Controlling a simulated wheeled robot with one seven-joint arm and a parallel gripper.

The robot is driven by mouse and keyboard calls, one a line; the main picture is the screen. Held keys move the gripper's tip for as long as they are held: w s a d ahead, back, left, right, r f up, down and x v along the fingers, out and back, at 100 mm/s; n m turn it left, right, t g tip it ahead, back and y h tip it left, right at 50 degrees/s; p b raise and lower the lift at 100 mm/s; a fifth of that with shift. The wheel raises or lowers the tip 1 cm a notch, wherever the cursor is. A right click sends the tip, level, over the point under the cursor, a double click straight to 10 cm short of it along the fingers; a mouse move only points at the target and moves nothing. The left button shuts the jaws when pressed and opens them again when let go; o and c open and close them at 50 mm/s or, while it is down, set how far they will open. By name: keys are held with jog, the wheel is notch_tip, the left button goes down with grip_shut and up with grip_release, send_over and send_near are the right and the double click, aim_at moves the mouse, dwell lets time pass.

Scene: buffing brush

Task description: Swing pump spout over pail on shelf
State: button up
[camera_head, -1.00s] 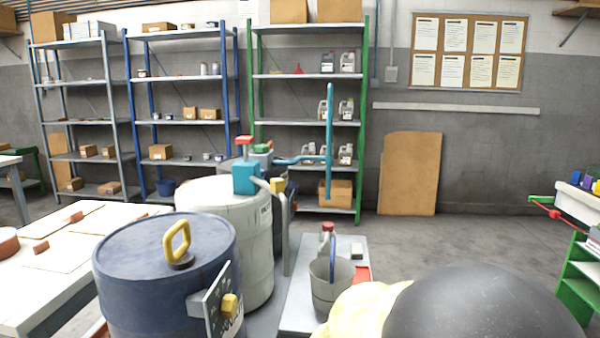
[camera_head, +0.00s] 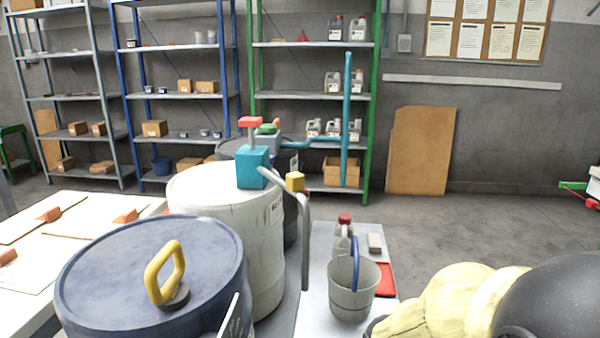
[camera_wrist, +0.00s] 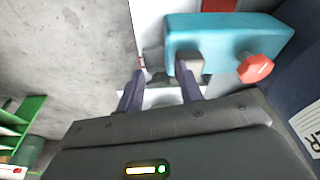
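In the head view, the teal pump body (camera_head: 252,168) with a red top stands on the white drum (camera_head: 225,200). My gripper (camera_wrist: 160,72) shows only in the wrist view, fingers apart. A teal block (camera_wrist: 225,42) with a red knob lies just beyond the fingers; I cannot tell whether it is the pump, or whether a finger touches it.
A blue drum (camera_head: 150,275) with a yellow handle (camera_head: 165,272) stands front left. A red-capped bottle (camera_head: 343,235) and a red flat piece (camera_head: 385,279) are near the pail. Behind stands another pump with a teal pipe (camera_head: 347,120). Floor (camera_head: 460,230) at right is clear.

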jog(key=shift+s, duration=0.15)
jog(key=shift+o, duration=1.4)
jog(key=shift+r, duration=0.15)
notch_tip(320, 180, up, 51)
jog(key=n+g+p, duration=0.3)
jog(key=n+p, duration=0.3)
jog(key=p, duration=3.5)
send_over(295, 174)
jog(key=shift+f, duration=0.25)
notch_tip(295, 174, down, 17)
jog(key=shift+f+p, duration=0.15)
jog(key=shift+p, duration=0.95)
grip_shut()
